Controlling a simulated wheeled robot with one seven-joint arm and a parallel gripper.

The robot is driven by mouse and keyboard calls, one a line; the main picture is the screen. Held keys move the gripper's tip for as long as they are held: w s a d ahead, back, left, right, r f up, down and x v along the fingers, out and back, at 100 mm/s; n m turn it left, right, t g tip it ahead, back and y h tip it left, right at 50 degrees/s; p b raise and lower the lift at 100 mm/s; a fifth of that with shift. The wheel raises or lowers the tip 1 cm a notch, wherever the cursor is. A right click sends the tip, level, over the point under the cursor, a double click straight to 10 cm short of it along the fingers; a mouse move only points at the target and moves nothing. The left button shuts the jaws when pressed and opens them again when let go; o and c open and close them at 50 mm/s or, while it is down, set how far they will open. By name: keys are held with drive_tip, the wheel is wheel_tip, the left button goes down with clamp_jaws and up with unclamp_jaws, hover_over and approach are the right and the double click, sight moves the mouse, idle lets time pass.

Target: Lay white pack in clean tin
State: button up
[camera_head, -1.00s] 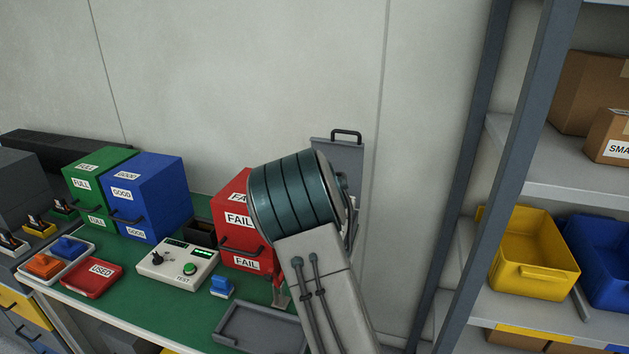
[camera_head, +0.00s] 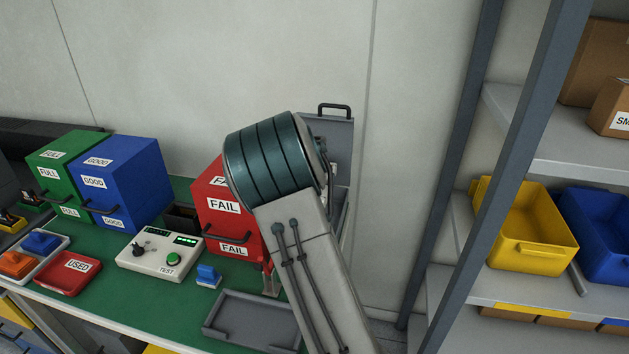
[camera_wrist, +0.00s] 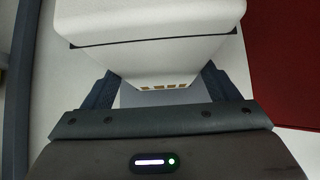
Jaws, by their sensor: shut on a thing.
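The white pack (camera_wrist: 150,50) fills the upper middle of the wrist view. It is a pale block with a dark seam and a row of small gold contacts on its near end. My gripper (camera_wrist: 155,85) is shut on it, with a dark finger on each side. In the head view my arm hides the pack and most of the gripper. No label reading clean shows. A grey case with a raised lid (camera_head: 341,135) and black handle stands behind my arm; its inside is mostly hidden, and I cannot tell if it is the clean tin.
The red FAIL box (camera_head: 224,207) stands just left of my arm. A shallow grey tray (camera_head: 250,322) lies at the bench front. A tester (camera_head: 160,257), a blue block (camera_head: 208,276) and a red USED tray (camera_head: 70,275) are further left. A shelf post (camera_head: 500,150) rises at right.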

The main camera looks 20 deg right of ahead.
drive_tip(key=shift+f+b, duration=2.6)
drive_tip(key=shift+f, duration=0.3)
drive_tip(key=shift+b, duration=1)
drive_tip(key=shift+f+b, duration=3.5)
drive_tip(key=shift+f, duration=0.2)
drive_tip(key=o, duration=1.3)
drive_tip(key=v, duration=1.1)
drive_tip(key=shift+s+a+r, duration=0.2)
drive_tip(key=shift+a+r, duration=0.05)
drive_tip(key=shift+r, duration=0.05)
drive_tip(key=shift+v, duration=1)
